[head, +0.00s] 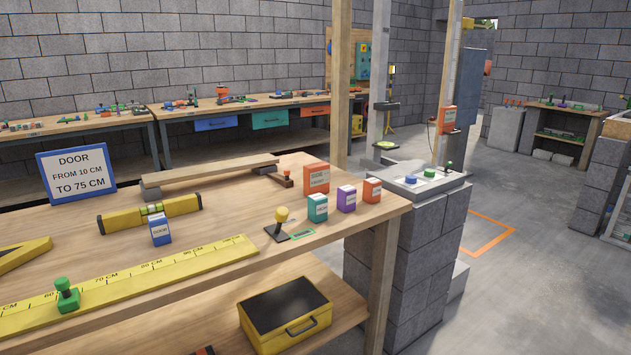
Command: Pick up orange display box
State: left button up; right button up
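Several small labelled boxes stand upright on the wooden workbench (225,205). A larger orange box (316,179) stands towards the bench's right end. A smaller orange box (372,190) stands nearer the right edge. Another orange box (447,119), with a pale face and a cable, is on a wooden post beyond the bench. I cannot tell which of these is the display box. Neither of my grippers is in view.
A teal box (317,208) and a purple box (346,198) stand between the orange ones. A blue box (160,229), a yellow level (150,214) and a long yellow ruler (130,278) lie farther left. A yellow case (285,334) sits on the lower shelf. Floor is open at right.

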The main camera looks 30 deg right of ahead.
aim_at(317, 176)
jog(key=z, duration=2.55)
jog(key=i, duration=3.8)
jog(key=u, duration=3.1)
